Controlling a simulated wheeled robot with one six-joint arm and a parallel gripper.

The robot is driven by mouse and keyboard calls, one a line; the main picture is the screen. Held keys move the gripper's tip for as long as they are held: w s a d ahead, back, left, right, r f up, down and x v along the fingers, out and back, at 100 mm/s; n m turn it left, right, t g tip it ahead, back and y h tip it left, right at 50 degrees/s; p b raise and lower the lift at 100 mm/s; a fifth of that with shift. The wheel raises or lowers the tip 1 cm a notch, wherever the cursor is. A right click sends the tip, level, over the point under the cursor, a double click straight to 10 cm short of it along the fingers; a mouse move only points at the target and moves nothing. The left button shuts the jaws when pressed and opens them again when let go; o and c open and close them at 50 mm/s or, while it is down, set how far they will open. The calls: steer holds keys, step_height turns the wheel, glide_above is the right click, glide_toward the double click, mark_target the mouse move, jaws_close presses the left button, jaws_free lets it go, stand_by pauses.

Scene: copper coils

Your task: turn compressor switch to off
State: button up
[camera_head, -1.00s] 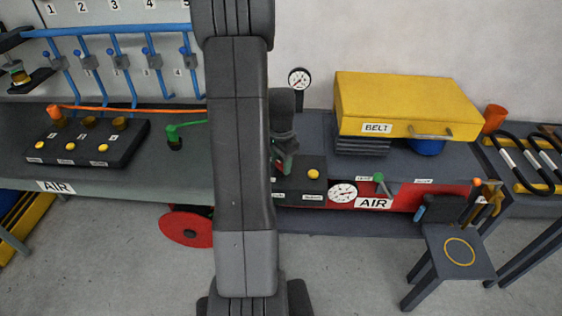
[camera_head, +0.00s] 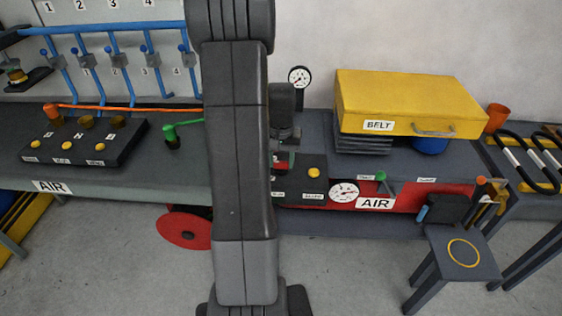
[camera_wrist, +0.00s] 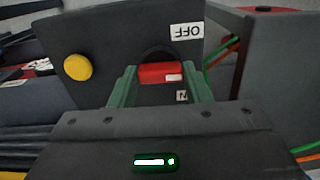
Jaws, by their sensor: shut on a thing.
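In the wrist view the box face (camera_wrist: 112,48) carries a red switch handle (camera_wrist: 152,70). An OFF label (camera_wrist: 186,31) is above and right of the handle. A second label (camera_wrist: 181,96), mostly hidden with an N showing, is below it. The green fingers of my gripper (camera_wrist: 160,75) are shut on the red handle, one on each side.
A yellow BELT case (camera_head: 405,100) and a pressure gauge (camera_head: 299,77) stand above the compressor. A green valve lever (camera_head: 382,182) is on the tank's right. A small stool (camera_head: 462,252) stands at the front right. Green and orange hoses run at the wrist view's right.

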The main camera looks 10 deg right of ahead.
mark_target(281, 162)
steer(key=n, duration=0.4)
steer(key=shift+n+b, duration=0.3)
steer(key=shift+b, duration=0.1)
steer(key=shift+n, duration=1.8)
steer(key=shift+r, duration=0.1)
steer(key=o, duration=1)
step_height(281, 162, up, 14)
steer(key=shift+f+b, duration=0.15)
steer(key=shift+b, duration=0.25)
steer(key=shift+f, duration=0.1)
